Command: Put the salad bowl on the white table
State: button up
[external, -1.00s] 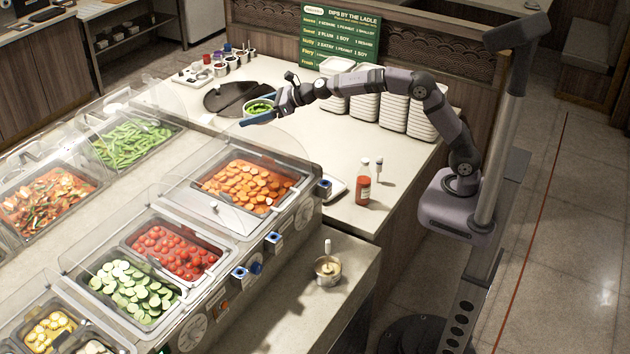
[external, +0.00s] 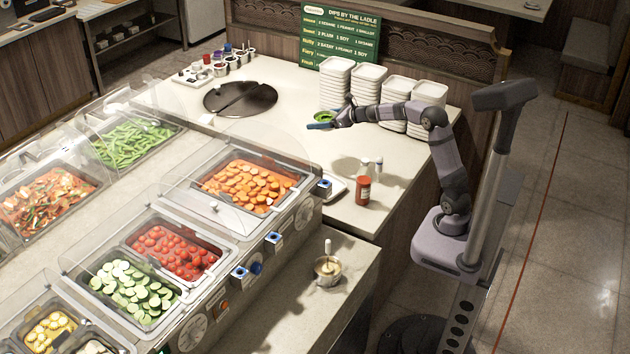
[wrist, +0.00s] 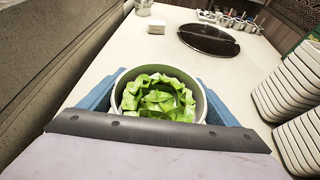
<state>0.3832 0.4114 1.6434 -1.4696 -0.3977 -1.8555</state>
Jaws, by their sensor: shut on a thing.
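The salad bowl (external: 327,115) is a small round bowl with a pale rim, full of green leaves. My gripper (external: 321,125) is shut on it and holds it above the pale counter, in front of the stacked dishes. In the wrist view the bowl (wrist: 117,98) sits level between the blue fingers of my gripper (wrist: 158,100), and its lower part is hidden by the gripper body. A pale tabletop (external: 520,5) shows partly at the top right edge of the external view, beyond the wooden partition; I cannot tell whether it is the white table.
Stacks of white dishes (external: 366,85) stand at the partition (external: 430,40), close behind the bowl. A dark round plate (external: 240,98) lies on the counter (external: 290,85) at left. A red-brown jar (external: 362,190) and shakers stand near the front edge. The counter's middle is clear.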

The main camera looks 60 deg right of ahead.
jog(key=b, duration=0.4)
send_over(337, 157)
notch_tip(337, 157, down, 8)
jog(key=shift+m+h, duration=0.3)
jog(key=shift+h, duration=0.1)
jog(key=shift+s+f+b, duration=0.1)
jog(key=shift+f+b, duration=0.9)
jog(key=shift+f, duration=3.85)
jog(key=shift+f, duration=0.2)
jog(key=o, duration=1.3)
jog(key=shift+r, duration=0.1)
